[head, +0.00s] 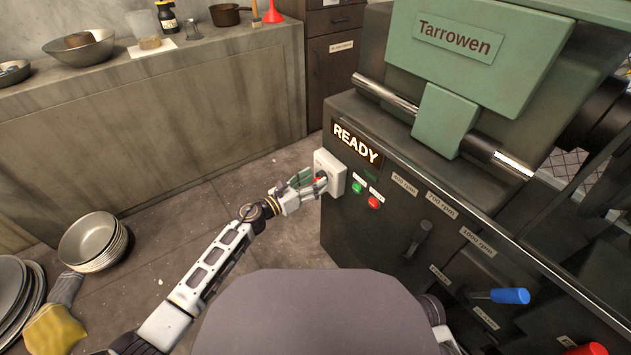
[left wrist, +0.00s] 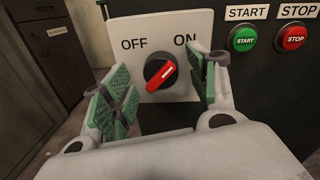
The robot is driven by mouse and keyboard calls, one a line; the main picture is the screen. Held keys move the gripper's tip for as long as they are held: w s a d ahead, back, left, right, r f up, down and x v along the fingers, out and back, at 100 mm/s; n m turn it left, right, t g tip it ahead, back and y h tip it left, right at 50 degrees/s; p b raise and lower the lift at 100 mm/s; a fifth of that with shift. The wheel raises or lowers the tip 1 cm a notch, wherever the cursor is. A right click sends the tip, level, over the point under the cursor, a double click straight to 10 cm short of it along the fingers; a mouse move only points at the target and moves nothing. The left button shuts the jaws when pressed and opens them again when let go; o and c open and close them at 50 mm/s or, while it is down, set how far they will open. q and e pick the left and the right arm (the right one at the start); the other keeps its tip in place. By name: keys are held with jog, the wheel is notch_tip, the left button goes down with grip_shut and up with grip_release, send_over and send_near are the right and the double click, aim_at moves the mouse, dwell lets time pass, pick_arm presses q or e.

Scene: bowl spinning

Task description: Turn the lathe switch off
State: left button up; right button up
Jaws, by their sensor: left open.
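The lathe switch is a red rotary knob (left wrist: 160,73) with a white line, on a white plate (left wrist: 172,28) marked OFF at left and ON at right. The knob's white line points up and right, toward ON. In the head view the plate (head: 333,163) is on the lathe's front left corner, its knob partly hidden by my fingers. My left gripper (head: 316,186) is open in front of the plate. In the left wrist view its green-padded fingers (left wrist: 163,90) stand either side of the knob, with visible gaps. My right gripper is out of view.
A lit READY sign (head: 356,143) is above the switch. The green START button (left wrist: 243,38) and red STOP button (left wrist: 291,37) are close to the right. Levers with rpm labels lie farther right. Stacked bowls (head: 92,241) stand on the floor at left.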

pick_arm(q)
jog(key=shift+w+d, duration=0.3)
jog(key=shift+d, duration=0.1)
jog(key=shift+w, duration=0.1)
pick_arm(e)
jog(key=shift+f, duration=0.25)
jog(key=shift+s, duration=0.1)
pick_arm(q)
jog(key=c, duration=1)
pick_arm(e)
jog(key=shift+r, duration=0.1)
